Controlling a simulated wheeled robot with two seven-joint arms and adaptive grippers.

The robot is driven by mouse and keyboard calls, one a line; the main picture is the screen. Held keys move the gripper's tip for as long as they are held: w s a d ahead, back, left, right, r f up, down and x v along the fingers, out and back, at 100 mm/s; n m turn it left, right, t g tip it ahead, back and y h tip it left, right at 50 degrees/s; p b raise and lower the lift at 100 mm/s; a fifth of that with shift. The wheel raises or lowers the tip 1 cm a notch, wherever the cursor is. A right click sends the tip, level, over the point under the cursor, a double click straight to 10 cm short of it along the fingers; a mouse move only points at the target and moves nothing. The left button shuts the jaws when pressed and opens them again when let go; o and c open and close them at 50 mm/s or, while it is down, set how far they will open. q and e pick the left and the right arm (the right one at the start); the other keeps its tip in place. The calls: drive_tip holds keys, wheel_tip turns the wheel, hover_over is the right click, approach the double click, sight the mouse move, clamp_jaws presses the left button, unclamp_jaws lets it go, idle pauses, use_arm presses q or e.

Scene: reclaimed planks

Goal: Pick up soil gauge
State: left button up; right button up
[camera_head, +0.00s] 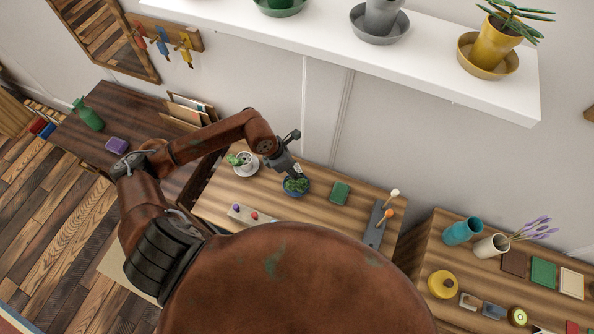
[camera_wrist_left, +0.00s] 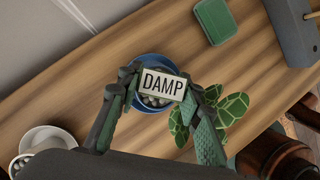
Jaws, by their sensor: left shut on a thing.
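The soil gauge (camera_wrist_left: 163,84) shows in the left wrist view as a small white plate with the black word DAMP and a dark border. My left gripper (camera_head: 294,171) is shut on it, one finger at each side of the plate. The gauge is over a blue pot (camera_wrist_left: 150,60) with grey pebbles and a green leafy plant (camera_wrist_left: 232,107). Whether the gauge's lower end is still in the pebbles is hidden behind the plate. In the head view the gripper is at the blue pot, and the gauge cannot be made out. My right gripper is not in view.
A white cup with a plant on a saucer (camera_head: 245,168) stands left of the pot. A green box (camera_head: 340,192) and a grey holder (camera_head: 374,232) stand to its right. A white shelf (camera_head: 330,38) with pots hangs above. Bare wood lies between the things.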

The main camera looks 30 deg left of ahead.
use_arm(q)
drive_tip(key=shift+r, duration=0.1)
wheel_tip(320, 180, up, 10)
wheel_tip(320, 180, up, 6)
drive_tip(key=p, duration=0.3)
idle(0.8)
